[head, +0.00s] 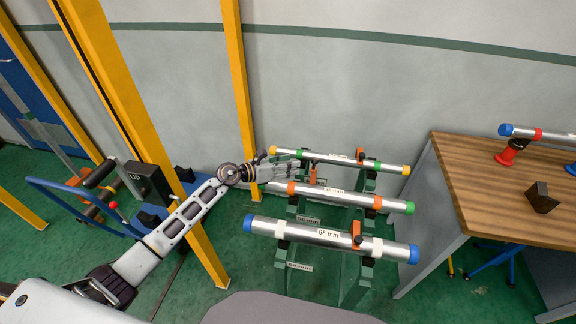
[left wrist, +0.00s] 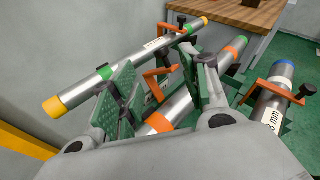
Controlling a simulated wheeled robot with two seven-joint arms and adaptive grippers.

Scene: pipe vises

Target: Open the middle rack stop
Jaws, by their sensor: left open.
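A green rack (head: 335,265) holds three pipes. The middle pipe (head: 332,198) has orange bands and a green end; it also shows in the left wrist view (left wrist: 178,108). The middle rack stop is an orange bracket (left wrist: 156,86), seen between my left fingers in the left wrist view; in the head view it shows small (head: 312,175), just behind the middle pipe. Whether it lies across the pipe is hard to tell. My left gripper (head: 297,166) is open (left wrist: 162,66), its green pads either side of the bracket, contact not clear. My right gripper is not in view.
The front pipe (head: 320,236) has an orange stop (head: 357,236) across it. The back pipe (head: 345,161) runs close beside my left gripper. A wooden bench (head: 475,185) stands right. Yellow posts (head: 240,90) and a blue-railed machine (head: 80,200) are left.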

